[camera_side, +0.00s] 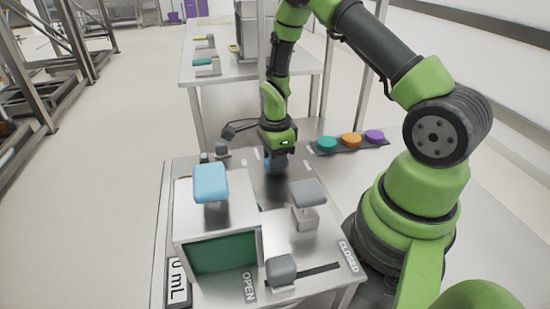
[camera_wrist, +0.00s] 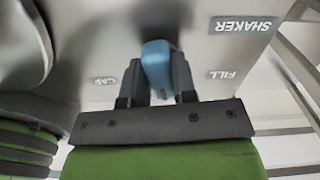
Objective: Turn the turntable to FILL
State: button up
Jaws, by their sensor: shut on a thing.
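My gripper (camera_side: 276,152) points down over the far part of the metal bench. Its two dark fingers (camera_wrist: 160,82) are shut on a blue handle (camera_wrist: 157,62), which shows between them in the wrist view. In the side view only a little of the blue handle (camera_side: 276,163) shows below my gripper. The FILL label (camera_wrist: 222,75) is upside down to the right of the handle in the wrist view. The CAP label (camera_wrist: 104,80) is to its left and the SHAKER label (camera_wrist: 243,26) at upper right. The turntable's outline is not clear.
A metal box (camera_side: 215,225) with a light blue block (camera_side: 210,182) stands at front left. A grey-topped post (camera_side: 307,192) and a grey slider knob (camera_side: 281,268) stand nearer the front. Teal (camera_side: 326,144), orange (camera_side: 350,139) and purple (camera_side: 374,135) buttons lie right of my gripper.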

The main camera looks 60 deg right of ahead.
jog(key=n, duration=1.1)
jog(key=shift+n, duration=0.4)
dwell(0.3)
jog(key=o, duration=0.9)
notch_tip(320, 180, up, 10)
jog(key=shift+f, duration=0.1)
